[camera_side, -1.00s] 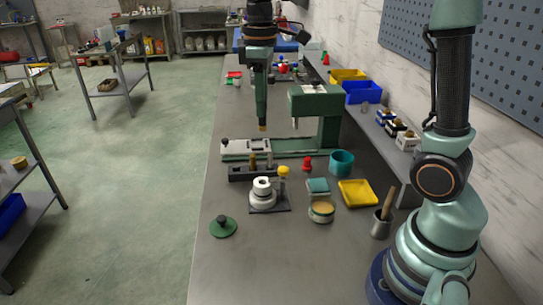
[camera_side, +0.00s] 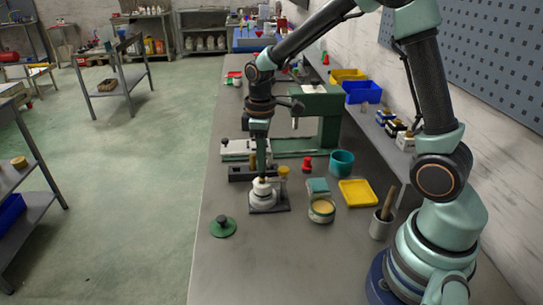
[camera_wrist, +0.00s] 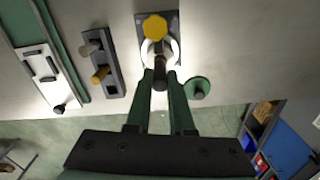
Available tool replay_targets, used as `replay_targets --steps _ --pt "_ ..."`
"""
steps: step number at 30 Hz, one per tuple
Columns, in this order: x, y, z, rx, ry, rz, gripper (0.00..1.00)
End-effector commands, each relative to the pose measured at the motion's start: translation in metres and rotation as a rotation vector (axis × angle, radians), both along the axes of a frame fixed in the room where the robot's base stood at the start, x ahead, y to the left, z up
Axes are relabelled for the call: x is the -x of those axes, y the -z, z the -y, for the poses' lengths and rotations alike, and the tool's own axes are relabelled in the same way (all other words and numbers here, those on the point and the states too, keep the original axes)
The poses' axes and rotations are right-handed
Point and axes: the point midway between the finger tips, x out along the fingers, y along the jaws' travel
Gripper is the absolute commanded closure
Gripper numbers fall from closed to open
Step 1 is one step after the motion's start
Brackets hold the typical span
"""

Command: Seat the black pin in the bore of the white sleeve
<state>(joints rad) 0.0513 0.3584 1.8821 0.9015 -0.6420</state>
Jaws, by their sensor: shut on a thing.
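The white sleeve (camera_side: 262,190) stands upright on a dark base plate, and its white rim (camera_wrist: 174,48) shows in the wrist view. My gripper (camera_side: 261,175) points down right above the sleeve. In the wrist view my gripper (camera_wrist: 160,74) is shut on the black pin (camera_wrist: 159,78), which lies between the two green fingers. The pin's far end reaches over the middle of the sleeve. Whether its tip has entered the bore cannot be told. In the side view the fingers largely hide the pin.
A yellow knob (camera_wrist: 155,27) stands close beside the sleeve. A dark block (camera_side: 239,174) with upright pegs is just behind. A green press frame (camera_side: 327,130), teal cup (camera_side: 341,162), yellow tray (camera_side: 358,193) and green knobbed disc (camera_side: 223,228) stand around. The front bench is clear.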

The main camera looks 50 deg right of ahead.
Motion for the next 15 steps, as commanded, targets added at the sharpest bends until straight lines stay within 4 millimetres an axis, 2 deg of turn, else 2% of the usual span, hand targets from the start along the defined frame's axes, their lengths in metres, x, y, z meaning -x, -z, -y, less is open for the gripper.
replay_targets --steps 8,15 --pt "0.001 0.037 0.000 0.000 0.000 -0.005 1.00" --pt "0.001 0.041 0.000 0.001 0.000 -0.001 1.00"
